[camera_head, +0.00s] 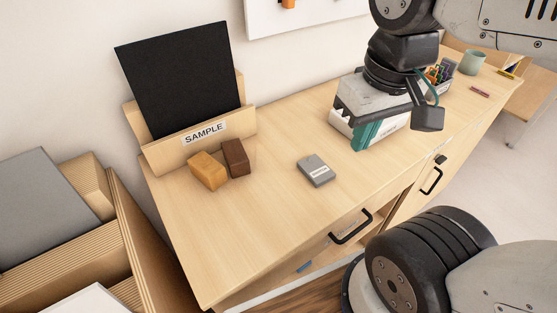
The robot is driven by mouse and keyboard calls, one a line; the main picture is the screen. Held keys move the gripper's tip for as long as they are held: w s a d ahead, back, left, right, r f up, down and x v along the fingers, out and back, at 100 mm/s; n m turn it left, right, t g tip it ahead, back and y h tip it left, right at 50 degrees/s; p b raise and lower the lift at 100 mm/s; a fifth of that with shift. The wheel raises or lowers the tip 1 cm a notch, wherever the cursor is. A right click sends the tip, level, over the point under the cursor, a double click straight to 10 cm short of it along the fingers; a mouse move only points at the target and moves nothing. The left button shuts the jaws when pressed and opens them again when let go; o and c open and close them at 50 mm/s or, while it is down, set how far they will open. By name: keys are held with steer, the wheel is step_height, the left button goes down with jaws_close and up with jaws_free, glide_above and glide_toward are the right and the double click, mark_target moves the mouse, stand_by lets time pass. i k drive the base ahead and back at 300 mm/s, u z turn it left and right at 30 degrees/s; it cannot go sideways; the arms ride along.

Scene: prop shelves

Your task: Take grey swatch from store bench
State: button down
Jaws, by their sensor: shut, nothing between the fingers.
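A large grey flat panel (45,208) leans in a wooden slotted rack at the lower left, partly cut off by the picture's edge. A small grey block with a pale label (316,170) lies flat on the wooden bench (265,230). I cannot tell for certain which of the two is the grey swatch. My gripper (364,124) is over the bench to the right of the small grey block, apart from both grey things. It is shut and empty. Its fingertips are hard to make out in front of a white and teal box (367,138).
A wooden holder marked SAMPLE (204,133) holds a black panel (180,80). A yellow block (208,171) and a brown block (236,157) sit before it. Pens and a green cup (472,62) stand at the far right. Black drawer handles (351,228) jut from the bench front.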

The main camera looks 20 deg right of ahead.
mark_target(318, 173)
steer(key=z, duration=0.5)
steer(key=k, duration=1.15)
steer(key=z, duration=0.65)
steer(key=i, duration=0.3)
steer(key=z, duration=0.15)
